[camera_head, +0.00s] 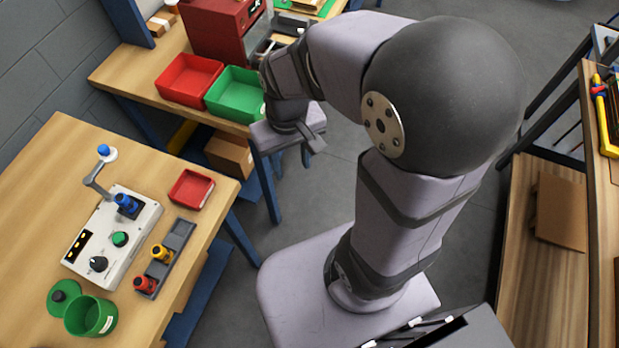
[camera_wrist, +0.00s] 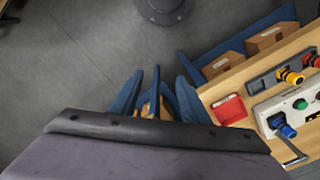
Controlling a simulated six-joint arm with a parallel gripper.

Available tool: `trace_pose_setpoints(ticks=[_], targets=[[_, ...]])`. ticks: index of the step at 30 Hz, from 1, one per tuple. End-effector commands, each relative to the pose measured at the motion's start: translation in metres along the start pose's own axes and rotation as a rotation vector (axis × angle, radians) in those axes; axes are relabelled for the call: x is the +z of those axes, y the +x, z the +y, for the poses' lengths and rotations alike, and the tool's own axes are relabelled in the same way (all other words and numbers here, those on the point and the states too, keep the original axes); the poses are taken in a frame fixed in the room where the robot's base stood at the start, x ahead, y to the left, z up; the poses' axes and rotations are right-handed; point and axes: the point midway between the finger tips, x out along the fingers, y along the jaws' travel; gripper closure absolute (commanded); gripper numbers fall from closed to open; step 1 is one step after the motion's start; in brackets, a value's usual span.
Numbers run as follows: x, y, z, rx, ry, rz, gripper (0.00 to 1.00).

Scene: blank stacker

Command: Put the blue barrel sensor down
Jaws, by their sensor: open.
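The blue barrel sensor (camera_head: 128,205) stands upright on the white test box (camera_head: 138,238), near the box's back edge. It also shows at the right of the wrist view (camera_wrist: 282,128). A dark grey tray (camera_head: 178,240) beside the box holds a yellow sensor (camera_head: 160,253) and a red sensor (camera_head: 145,284); its far end looks empty. My gripper (camera_head: 310,143) is off to the right of this bench, well apart from the blue sensor. It is open and I see nothing in it; its fingers are mostly hidden behind the hand.
A lever with a blue knob (camera_head: 106,153) rises at the box's back left. A small red tray (camera_head: 191,188) lies near the bench edge. A green pot (camera_head: 90,316) stands in front. Red (camera_head: 189,80) and green bins (camera_head: 236,95) sit on the back bench.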

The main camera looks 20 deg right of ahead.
Motion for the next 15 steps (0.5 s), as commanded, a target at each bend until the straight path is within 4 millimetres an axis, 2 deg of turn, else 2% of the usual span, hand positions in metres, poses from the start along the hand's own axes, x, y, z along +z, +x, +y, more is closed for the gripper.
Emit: trace_pose_setpoints(ticks=[1, 3, 6, 15], targets=[[0.014, 0.004, 0.007, 0.0, 0.015, 0.0, 0.58], [0.028, 0.01, 0.014, 0.0, 0.024, -0.001, 0.58], [0.041, 0.015, 0.019, 0.0, 0.033, -0.002, 0.58], [0.048, 0.018, 0.022, 0.0, 0.036, -0.003, 0.58]])
